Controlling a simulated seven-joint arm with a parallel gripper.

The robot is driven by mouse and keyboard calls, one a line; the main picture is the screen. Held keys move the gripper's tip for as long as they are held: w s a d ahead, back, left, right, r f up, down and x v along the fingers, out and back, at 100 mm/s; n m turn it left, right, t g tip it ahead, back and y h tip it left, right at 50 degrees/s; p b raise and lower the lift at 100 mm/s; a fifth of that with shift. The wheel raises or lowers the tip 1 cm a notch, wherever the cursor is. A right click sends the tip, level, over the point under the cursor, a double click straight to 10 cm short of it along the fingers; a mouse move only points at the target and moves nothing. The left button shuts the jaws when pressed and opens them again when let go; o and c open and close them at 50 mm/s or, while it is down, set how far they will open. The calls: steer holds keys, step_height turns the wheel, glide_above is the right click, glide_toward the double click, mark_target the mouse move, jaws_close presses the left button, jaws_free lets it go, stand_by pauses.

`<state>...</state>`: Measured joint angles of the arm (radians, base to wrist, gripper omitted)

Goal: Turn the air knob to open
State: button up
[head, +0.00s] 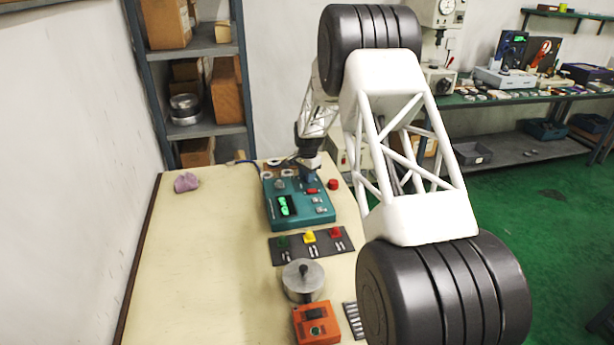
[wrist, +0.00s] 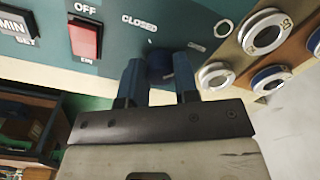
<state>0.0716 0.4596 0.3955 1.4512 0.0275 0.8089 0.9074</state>
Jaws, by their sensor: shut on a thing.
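The air knob (wrist: 159,66) is a dark blue knob on the teal control box, seen in the wrist view beside a printed "CLOSED" label. My gripper (wrist: 158,72) has its two blue fingers on either side of the knob and is shut on it. The fingers hide part of the knob, and its pointing direction cannot be made out. In the head view my gripper (head: 308,174) reaches down to the far edge of the teal control box (head: 272,212), and the knob is hidden there.
A red switch (wrist: 85,39) marked "OFF" sits left of the knob. Bearing rings (wrist: 263,34) lie on a holder to the right. On the table are a colored-button strip (head: 309,246), a metal cylinder (head: 302,283) and an orange box (head: 316,324). The table's left side is mostly clear.

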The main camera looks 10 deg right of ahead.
steer(key=o, duration=0.9)
steer(key=shift+r, duration=0.15)
steer(key=shift+s+r, duration=0.1)
steer(key=shift+r, duration=3.65)
steer(key=shift+r, duration=0.15)
